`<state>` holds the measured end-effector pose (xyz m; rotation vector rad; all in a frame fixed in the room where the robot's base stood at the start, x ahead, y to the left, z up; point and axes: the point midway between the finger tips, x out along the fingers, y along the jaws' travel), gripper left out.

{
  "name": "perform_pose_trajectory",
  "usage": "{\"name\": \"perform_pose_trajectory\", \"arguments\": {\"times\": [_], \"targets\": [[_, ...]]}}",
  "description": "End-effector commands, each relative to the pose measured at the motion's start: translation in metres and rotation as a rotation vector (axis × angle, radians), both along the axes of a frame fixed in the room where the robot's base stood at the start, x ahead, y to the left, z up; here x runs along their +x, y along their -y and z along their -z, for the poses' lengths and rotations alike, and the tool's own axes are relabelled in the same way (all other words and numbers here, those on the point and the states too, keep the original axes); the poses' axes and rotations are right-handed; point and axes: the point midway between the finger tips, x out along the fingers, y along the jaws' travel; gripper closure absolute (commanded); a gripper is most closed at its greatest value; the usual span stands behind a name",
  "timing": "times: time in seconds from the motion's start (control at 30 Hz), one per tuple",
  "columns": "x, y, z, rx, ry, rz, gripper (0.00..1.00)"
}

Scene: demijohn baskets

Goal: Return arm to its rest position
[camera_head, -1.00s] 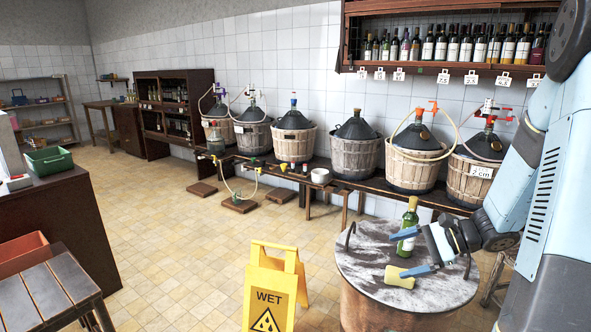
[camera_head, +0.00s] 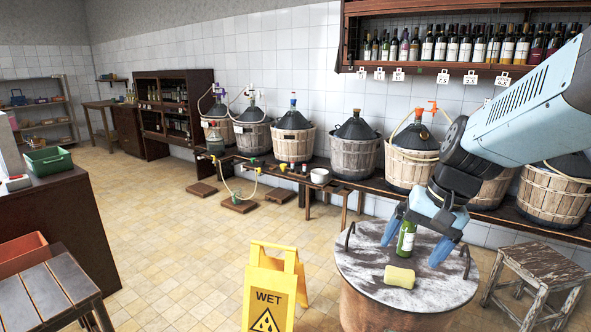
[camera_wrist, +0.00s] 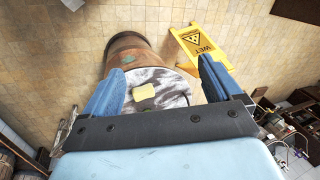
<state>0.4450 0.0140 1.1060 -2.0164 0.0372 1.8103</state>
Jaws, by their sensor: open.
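My gripper (camera_head: 416,243) points down in the head view, its blue fingers spread wide. The green wine bottle (camera_head: 407,238) stands upright on the round tabletop (camera_head: 372,262); my gripper hides its upper part. In the wrist view my gripper (camera_wrist: 161,78) shows open with no object held between its fingers. The round tabletop (camera_wrist: 178,97) lies below and beyond it. My arm rises from the gripper to the upper right of the head view.
A yellow block (camera_head: 399,276) lies on the tabletop, which has dark handles. A yellow wet-floor sign (camera_head: 270,290) stands left of it and a wooden stool (camera_head: 540,275) right. Basketed demijohns (camera_head: 355,150) line the wall bench. Open floor lies to the left.

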Motion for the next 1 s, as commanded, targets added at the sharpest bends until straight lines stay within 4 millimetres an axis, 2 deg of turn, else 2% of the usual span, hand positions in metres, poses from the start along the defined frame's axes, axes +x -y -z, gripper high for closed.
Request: {"name": "perform_pose_trajectory", "arguments": {"times": [0.3,0.5,1.0], "targets": [[-0.035,0.006,-0.044,-0.232,0.231,-0.166,0.08],[-0.049,0.012,-0.063,-0.325,0.34,-0.228,0.08],[-0.054,0.014,-0.07,-0.36,0.378,-0.247,0.08]]}}
